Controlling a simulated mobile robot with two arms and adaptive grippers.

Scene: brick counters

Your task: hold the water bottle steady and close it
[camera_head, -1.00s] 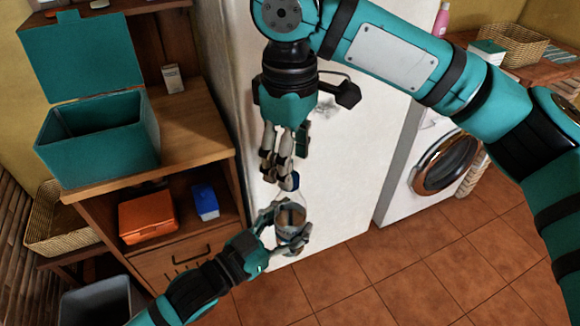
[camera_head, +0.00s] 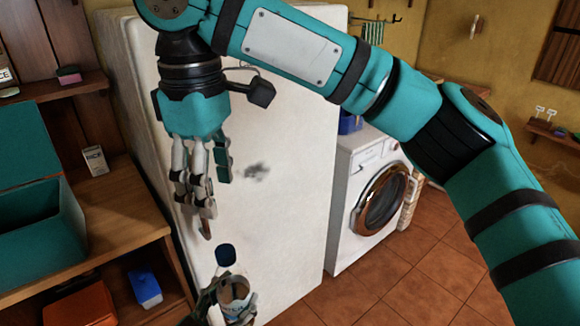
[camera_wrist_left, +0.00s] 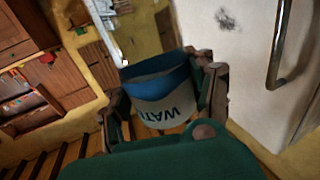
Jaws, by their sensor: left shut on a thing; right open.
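The water bottle (camera_head: 235,292) is at the bottom of the head view, roughly upright, its lower part cut off by the frame edge. A dark blue cap (camera_head: 225,255) shows at its top; I cannot tell how tightly it sits. My left gripper (camera_head: 222,300) is shut around the bottle's body. In the left wrist view the bottle's blue and white label (camera_wrist_left: 160,92) shows between the left fingers (camera_wrist_left: 165,105). My right gripper (camera_head: 200,205) is open and empty, pointing down, with its fingertips just above and left of the cap.
A white fridge (camera_head: 270,200) stands right behind the grippers. A washing machine (camera_head: 365,190) is to its right. A wooden cabinet (camera_head: 120,215) at left holds a teal box (camera_head: 40,240), a small white carton (camera_head: 95,160), a blue box (camera_head: 145,288) and an orange box (camera_head: 85,305).

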